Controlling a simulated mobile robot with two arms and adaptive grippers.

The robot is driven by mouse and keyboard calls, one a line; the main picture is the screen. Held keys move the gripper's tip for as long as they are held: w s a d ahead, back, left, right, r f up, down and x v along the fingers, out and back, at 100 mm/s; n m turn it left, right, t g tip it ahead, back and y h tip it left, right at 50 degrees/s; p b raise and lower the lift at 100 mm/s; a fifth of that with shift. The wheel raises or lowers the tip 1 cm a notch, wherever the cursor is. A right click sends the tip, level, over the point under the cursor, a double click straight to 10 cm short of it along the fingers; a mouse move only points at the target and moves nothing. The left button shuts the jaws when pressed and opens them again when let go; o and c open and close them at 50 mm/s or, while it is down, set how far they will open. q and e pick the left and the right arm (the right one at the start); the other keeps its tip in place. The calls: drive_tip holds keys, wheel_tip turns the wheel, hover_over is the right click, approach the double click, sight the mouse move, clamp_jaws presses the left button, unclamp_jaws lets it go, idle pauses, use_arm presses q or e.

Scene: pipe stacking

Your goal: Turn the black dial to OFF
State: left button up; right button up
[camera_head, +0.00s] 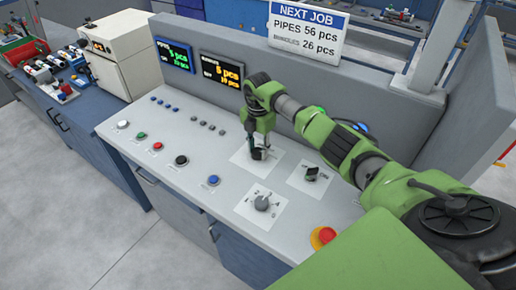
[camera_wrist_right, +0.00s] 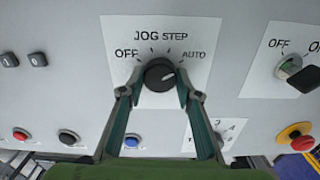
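The black dial (camera_wrist_right: 159,75) sits on a white plate (camera_wrist_right: 185,28) marked OFF, JOG, STEP and AUTO. Its pale pointer mark is on the right side, roughly towards AUTO. The dial also shows in the head view (camera_head: 258,154), partly covered by my gripper. My right gripper (camera_head: 257,147) is down at the dial. In the right wrist view its two fingers (camera_wrist_right: 159,84) stand on either side of the dial, close to its edges, with slight gaps. Whether a finger touches it is hard to tell. My left gripper is not in view.
A second black switch (camera_head: 311,173) marked OFF is to the right. A grey dial (camera_head: 262,203) and a red emergency button (camera_head: 323,237) are nearer the front. Several coloured buttons, including a blue one (camera_head: 213,180), lie left. A grey panel wall (camera_head: 225,45) rises behind.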

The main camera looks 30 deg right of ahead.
drive_tip(key=shift+d+f+n+b, duration=0.1)
drive_tip(key=shift+n+b, duration=0.85)
drive_tip(key=shift+n, duration=0.25)
drive_tip(key=n+b, duration=0.2)
drive_tip(key=shift+n, duration=0.4)
drive_tip(key=n+b, duration=0.3)
drive_tip(key=n, duration=0.3)
drive_tip(key=shift+w+b, duration=0.1)
drive_tip(key=shift+b, duration=0.2)
drive_tip(key=n+b, duration=0.2)
drive_tip(key=n, duration=0.4)
drive_tip(key=shift+n+b, duration=0.3)
drive_tip(key=shift+b, duration=0.1)
drive_tip(key=n+b, duration=0.1)
drive_tip(key=n, duration=0.2)
drive_tip(key=shift+n+b, duration=0.35)
drive_tip(key=shift+n, duration=1.15)
drive_tip(key=shift+r, duration=0.2)
